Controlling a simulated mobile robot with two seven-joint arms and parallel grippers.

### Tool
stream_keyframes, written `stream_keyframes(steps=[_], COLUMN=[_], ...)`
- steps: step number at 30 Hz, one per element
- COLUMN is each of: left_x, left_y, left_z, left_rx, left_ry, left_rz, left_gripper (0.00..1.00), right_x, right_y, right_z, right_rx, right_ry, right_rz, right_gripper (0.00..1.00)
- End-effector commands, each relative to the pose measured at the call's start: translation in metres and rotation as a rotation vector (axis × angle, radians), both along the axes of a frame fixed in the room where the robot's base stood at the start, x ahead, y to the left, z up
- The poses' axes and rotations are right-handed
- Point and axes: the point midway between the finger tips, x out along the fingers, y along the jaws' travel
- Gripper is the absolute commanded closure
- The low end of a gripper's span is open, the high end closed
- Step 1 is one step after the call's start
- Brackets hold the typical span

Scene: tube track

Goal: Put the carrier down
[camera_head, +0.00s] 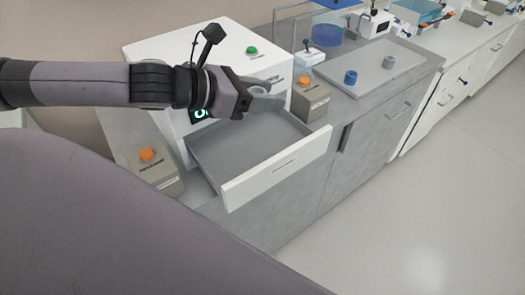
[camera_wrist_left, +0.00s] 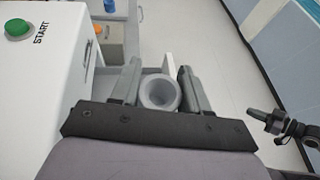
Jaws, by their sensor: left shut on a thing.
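The carrier, a grey round cup with an open top, shows in the left wrist view (camera_wrist_left: 160,93) between the two fingers. My left gripper (camera_wrist_left: 160,86) is shut on it. In the head view the left gripper (camera_head: 266,98) holds the carrier (camera_head: 261,91) over the back part of an open drawer. The drawer (camera_head: 275,175) has a grey inside and a white front, and it sticks out of a white machine (camera_head: 165,52) with a green button. The visible drawer floor is bare.
Boxes with orange buttons stand on both sides of the drawer, one at right (camera_head: 309,98) and one at left (camera_head: 155,170). A grey tray (camera_head: 370,66) with a blue cylinder (camera_head: 350,77) and a greyer one lies on the counter behind. Open floor is at right.

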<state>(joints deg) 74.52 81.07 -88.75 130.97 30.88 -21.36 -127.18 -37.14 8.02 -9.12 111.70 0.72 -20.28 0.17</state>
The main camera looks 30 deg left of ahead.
Motion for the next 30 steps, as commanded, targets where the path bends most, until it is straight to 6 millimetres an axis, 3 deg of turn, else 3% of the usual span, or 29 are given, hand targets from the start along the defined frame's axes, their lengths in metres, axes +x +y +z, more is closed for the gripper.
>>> stream_keyframes(steps=[11,12,18,26,30], left_x=[-0.001,-0.001,-0.001,0.000,-0.001], left_y=[-0.001,-0.001,-0.001,-0.001,-0.001], left_z=[-0.051,-0.066,-0.106,-0.122,-0.144], left_rx=[-0.001,-0.001,-0.002,-0.001,-0.001], left_ry=[0.005,0.007,0.003,0.000,0.002], left_rz=[-0.004,-0.003,-0.003,-0.002,-0.002], left_gripper=[0.84,0.84,0.84,0.84,0.84], right_x=[0.000,0.000,0.000,-0.001,-0.001], right_y=[0.000,0.000,0.000,0.000,0.000], right_z=[0.000,-0.008,-0.033,-0.043,-0.057], right_rx=[0.000,0.000,0.000,-0.001,0.000], right_ry=[0.001,-0.001,0.001,0.004,0.001], right_rz=[0.000,0.000,0.000,0.000,0.000], right_gripper=[1.00,1.00,1.00,1.00,1.00])
